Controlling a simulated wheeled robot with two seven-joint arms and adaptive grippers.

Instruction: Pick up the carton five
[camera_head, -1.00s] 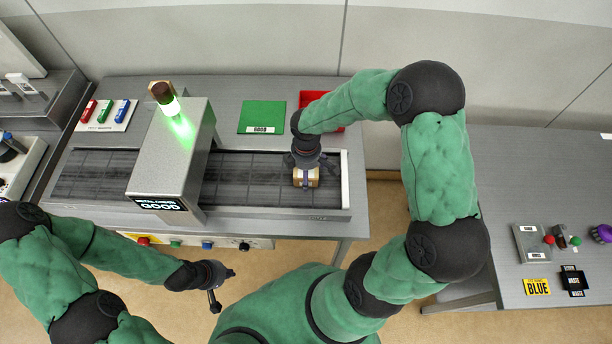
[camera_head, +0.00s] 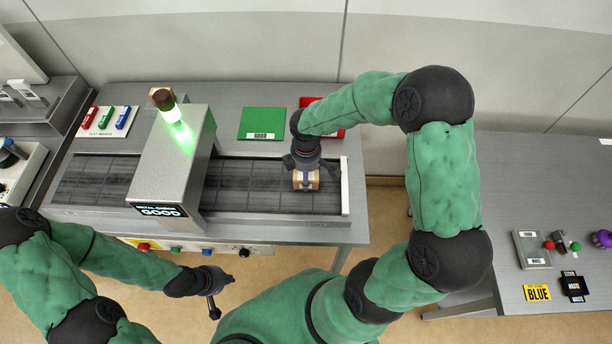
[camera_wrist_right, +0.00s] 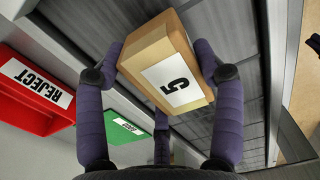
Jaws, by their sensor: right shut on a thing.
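Carton five is a small tan box with a white label reading 5 (camera_wrist_right: 172,78). In the head view the carton (camera_head: 305,184) is at the right end of the conveyor belt (camera_head: 245,186). My right gripper (camera_head: 304,172) is over it from above, and in the wrist view its dark fingers (camera_wrist_right: 163,85) are on both sides of the carton, shut on it. I cannot tell whether the carton is clear of the belt. My left gripper (camera_head: 224,296) is empty, with its fingers spread, in front of the conveyor table.
A metal check arch (camera_head: 165,165) with a green lamp reads GOOD. Behind the belt are a green GOOD mat (camera_head: 262,121) and a red REJECT tray (camera_wrist_right: 30,95), partly hidden by my right arm in the head view. A side table (camera_head: 545,190) stands at right.

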